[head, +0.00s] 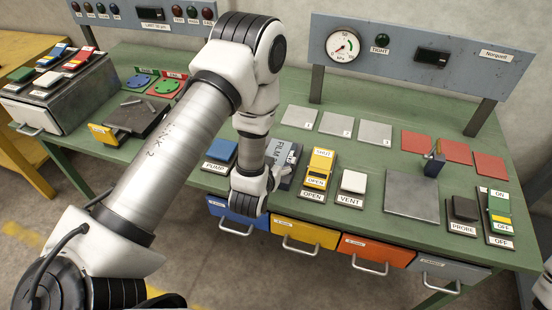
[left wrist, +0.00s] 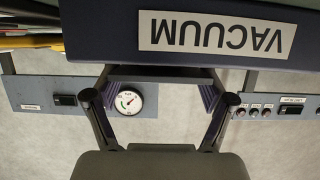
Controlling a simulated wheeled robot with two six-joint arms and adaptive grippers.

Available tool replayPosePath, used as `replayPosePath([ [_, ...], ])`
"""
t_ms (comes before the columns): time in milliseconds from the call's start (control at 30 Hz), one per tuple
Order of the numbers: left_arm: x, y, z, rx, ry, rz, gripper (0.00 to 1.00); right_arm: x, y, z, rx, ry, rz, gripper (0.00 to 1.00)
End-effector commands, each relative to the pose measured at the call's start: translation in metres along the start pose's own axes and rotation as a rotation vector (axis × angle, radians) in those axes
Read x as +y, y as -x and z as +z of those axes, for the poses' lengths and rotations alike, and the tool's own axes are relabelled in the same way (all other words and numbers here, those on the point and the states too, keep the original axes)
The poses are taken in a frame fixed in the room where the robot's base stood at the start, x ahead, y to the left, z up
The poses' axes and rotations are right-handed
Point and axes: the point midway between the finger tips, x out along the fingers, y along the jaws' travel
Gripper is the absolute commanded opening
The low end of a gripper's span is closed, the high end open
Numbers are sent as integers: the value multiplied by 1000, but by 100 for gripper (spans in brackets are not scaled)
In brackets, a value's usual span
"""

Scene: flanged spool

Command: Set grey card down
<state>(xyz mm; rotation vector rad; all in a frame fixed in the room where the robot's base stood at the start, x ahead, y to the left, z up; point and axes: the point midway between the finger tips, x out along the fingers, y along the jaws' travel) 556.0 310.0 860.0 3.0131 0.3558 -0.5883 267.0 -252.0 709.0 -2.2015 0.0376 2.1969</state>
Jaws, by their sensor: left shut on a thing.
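My left gripper (left wrist: 162,98) is shut on a thin dark grey piece (left wrist: 160,75), seen almost edge-on in the left wrist view. I cannot tell whether this is the grey card. Just beyond it, a dark blue face carries an upside-down VACUUM label (left wrist: 217,34). Three flat grey cards (head: 336,124) lie in a row on the bench. My right gripper is out of view.
PUMP (head: 221,151), OPEN (head: 319,170) and VENT (head: 353,183) controls stand near the front edge. A large grey plate (head: 408,205) lies to the right, with a small dark part (head: 434,160) at its back. Red cards (head: 455,151) lie behind. Bare green bench (head: 375,108) shows at the back.

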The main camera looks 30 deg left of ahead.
Motion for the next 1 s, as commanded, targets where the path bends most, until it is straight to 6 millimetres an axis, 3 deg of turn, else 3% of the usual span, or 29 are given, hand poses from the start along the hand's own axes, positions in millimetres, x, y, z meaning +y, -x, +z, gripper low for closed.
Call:
replayPosePath([
  [33,0,-1,3,0,0,0,42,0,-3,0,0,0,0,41],
  [67,0,-1,3,0,0,0,86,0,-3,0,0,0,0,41],
  [100,0,-1,2,0,0,0,100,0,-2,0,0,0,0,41],
  [567,0,5,0,-1,0,0,100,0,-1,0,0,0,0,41],
  [667,0,23,1,-2,0,0,100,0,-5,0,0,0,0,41],
  [800,1,61,2,-3,-4,2,100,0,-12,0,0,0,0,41],
  [900,1,95,-8,-7,-5,2,100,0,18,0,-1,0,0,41],
  [1000,0,109,-10,-6,-3,0,100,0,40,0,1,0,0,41],
])
